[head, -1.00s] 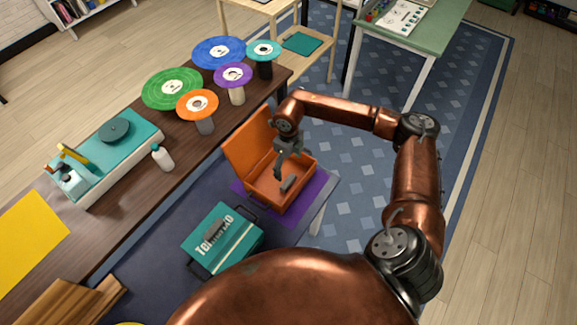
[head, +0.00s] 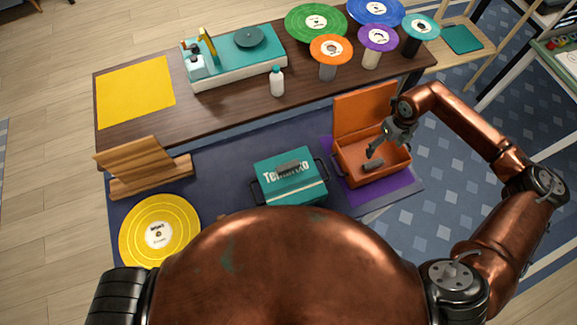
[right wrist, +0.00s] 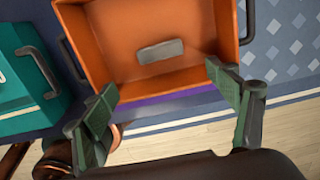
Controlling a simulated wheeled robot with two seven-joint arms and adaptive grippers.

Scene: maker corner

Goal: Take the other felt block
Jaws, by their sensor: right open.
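One grey felt block (head: 373,164) lies flat inside the open orange case (head: 350,175). It also shows in the right wrist view (right wrist: 160,50), on the orange floor, beyond my fingertips. My right gripper (head: 389,147) is open and empty above the case; its spread green-grey fingers (right wrist: 160,78) show in the right wrist view, apart from the block. My left gripper is not in view.
The orange case stands on a purple mat (head: 412,187), its raised lid (head: 365,106) toward the table. The dark wooden table (head: 225,110) holds a teal record player, a white bottle (head: 277,82) and several discs on stands. A yellow record (head: 185,220) and wooden rack (head: 150,170) are left.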

